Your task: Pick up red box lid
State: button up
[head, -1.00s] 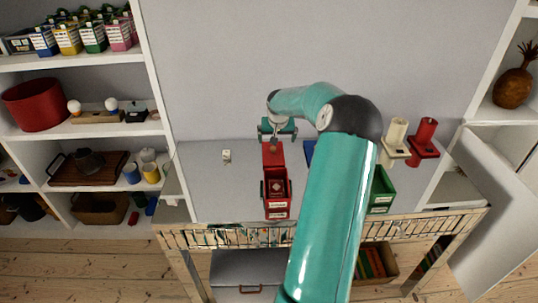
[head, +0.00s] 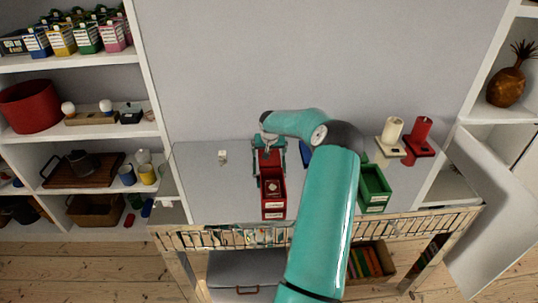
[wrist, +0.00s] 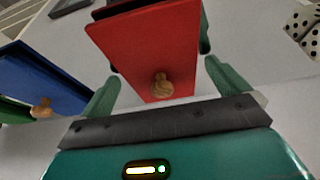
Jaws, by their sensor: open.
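The red box lid (head: 268,158) stands raised at the back of the open red box (head: 273,208) on the white worktop. A small pale object lies inside the box. In the wrist view the red lid (wrist: 150,45) fills the top middle, with a round wooden knob (wrist: 161,86) near its close edge. My gripper (head: 269,158) is open at the lid, one finger on each side. In the wrist view its green fingers (wrist: 160,85) flank the lid and knob; contact cannot be told.
A blue lid (wrist: 45,75) with a knob lies to the left in the wrist view. A green box (head: 373,190) stands right of my arm. A white die (head: 223,157) sits to the left.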

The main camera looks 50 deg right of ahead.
jog(key=c, duration=0.9)
jog(key=shift+r, duration=0.15)
